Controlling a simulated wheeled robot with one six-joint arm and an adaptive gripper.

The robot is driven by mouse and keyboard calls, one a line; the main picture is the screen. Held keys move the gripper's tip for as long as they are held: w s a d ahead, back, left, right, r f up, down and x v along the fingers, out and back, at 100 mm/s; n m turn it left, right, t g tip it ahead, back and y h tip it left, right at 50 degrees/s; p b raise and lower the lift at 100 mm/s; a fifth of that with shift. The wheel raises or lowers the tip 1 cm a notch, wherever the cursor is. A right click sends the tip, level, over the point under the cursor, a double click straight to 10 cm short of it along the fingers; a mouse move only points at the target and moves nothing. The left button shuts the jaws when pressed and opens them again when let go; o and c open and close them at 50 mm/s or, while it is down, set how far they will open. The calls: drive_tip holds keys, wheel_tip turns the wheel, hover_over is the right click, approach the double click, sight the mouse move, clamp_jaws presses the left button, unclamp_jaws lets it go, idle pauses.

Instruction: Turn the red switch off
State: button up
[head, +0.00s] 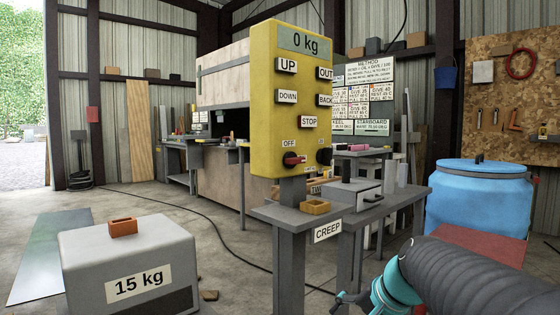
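The red switch (294,160) is a red handle on a dark round knob, low on the front of a yellow control box (277,110). Its handle points to the right, and an OFF label (289,143) sits above it, a little to the left. A second, dark knob (324,157) is on the box's right side. My gripper (345,300) is at the bottom edge, below and right of the switch and well apart from it. Only a small part of its fingers shows beyond my teal wrist, so its opening is unclear.
A grey bench (270,214) with a CREEP label stands under the box, holding an orange tray (316,207) and a grey block. A 15 kg weight (130,260) is at front left, a blue barrel (478,200) at right. A cable crosses the open floor.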

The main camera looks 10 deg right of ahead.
drive_tip(key=w+d+r+m+t+y, duration=0.2)
drive_tip(key=w+r+m, duration=0.3)
drive_tip(key=w+r, duration=0.3)
drive_tip(key=m+t+y, duration=0.6)
drive_tip(key=m, duration=0.8)
approach(299, 160)
drive_tip(key=p+x, duration=0.1)
drive_tip(key=x, duration=0.9)
drive_tip(key=shift+w, duration=0.1)
drive_tip(key=c, duration=1.2)
drive_tip(key=shift+o, duration=0.2)
